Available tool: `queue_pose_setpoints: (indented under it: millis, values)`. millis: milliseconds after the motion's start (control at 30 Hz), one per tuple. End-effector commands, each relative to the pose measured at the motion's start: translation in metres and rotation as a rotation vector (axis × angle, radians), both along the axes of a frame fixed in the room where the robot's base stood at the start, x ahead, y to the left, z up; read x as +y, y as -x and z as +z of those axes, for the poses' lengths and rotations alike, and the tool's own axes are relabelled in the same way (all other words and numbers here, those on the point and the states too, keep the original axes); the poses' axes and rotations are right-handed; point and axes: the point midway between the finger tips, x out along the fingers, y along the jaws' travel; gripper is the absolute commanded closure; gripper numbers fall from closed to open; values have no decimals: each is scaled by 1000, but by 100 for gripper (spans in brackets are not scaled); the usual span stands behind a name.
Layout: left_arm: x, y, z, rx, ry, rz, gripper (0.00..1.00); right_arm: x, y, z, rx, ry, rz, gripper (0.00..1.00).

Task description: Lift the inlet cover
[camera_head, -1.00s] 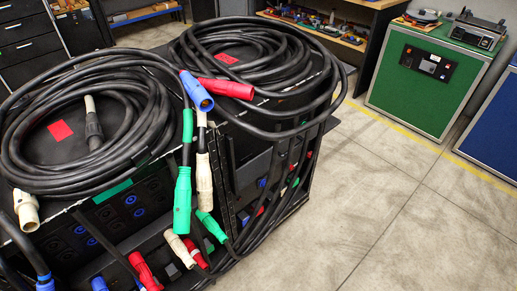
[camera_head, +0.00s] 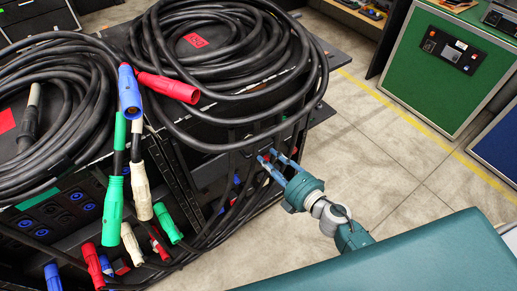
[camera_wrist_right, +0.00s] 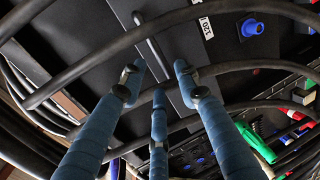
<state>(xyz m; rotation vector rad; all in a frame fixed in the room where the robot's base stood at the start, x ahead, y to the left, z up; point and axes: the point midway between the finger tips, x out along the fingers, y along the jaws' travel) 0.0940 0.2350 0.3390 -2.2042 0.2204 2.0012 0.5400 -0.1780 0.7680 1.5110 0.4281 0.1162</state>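My right gripper (camera_head: 279,160) reaches the right side of the black equipment case from the lower right, its blue fingers pointing at the cable-draped side. In the right wrist view its three blue fingers (camera_wrist_right: 160,95) are spread with nothing between them, so it is open. Ahead of them is a dark flat panel (camera_wrist_right: 185,45) with a black bar-like handle (camera_wrist_right: 152,45); this may be the inlet cover, but I cannot tell for certain. Thick black cables (camera_wrist_right: 110,45) cross in front of the panel and near the fingertips. My left gripper is not in view.
Coiled black cables (camera_head: 232,60) lie on the case top. Blue, red, green (camera_head: 113,210) and white connectors hang over its front. A blue socket (camera_wrist_right: 250,28) sits beside the panel. A green cabinet (camera_head: 440,75) stands at back right; the floor between is clear.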

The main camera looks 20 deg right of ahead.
Motion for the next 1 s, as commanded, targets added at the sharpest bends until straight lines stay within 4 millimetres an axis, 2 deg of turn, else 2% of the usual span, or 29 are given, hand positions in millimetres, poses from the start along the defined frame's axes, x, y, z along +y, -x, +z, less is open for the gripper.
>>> queue_pose_setpoints:
  millis: [100, 300, 500, 767, 900, 933, 1000]
  values:
    - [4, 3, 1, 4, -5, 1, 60, 8, -24, -3, -2, -3, -3, 68]
    - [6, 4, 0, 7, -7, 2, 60, 18, -51, -11, 0, -4, -2, 68]
    - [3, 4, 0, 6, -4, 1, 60, 23, -62, -14, 2, -2, -1, 68]
    - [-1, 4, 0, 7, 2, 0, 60, 23, -63, -14, 2, -2, -2, 68]
    - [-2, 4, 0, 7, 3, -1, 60, 23, -63, -14, 2, -2, -2, 96]
    - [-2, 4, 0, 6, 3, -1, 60, 23, -63, -14, 2, -2, -2, 100]
    - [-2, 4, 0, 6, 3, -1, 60, 23, -62, -15, 3, -3, -2, 100]
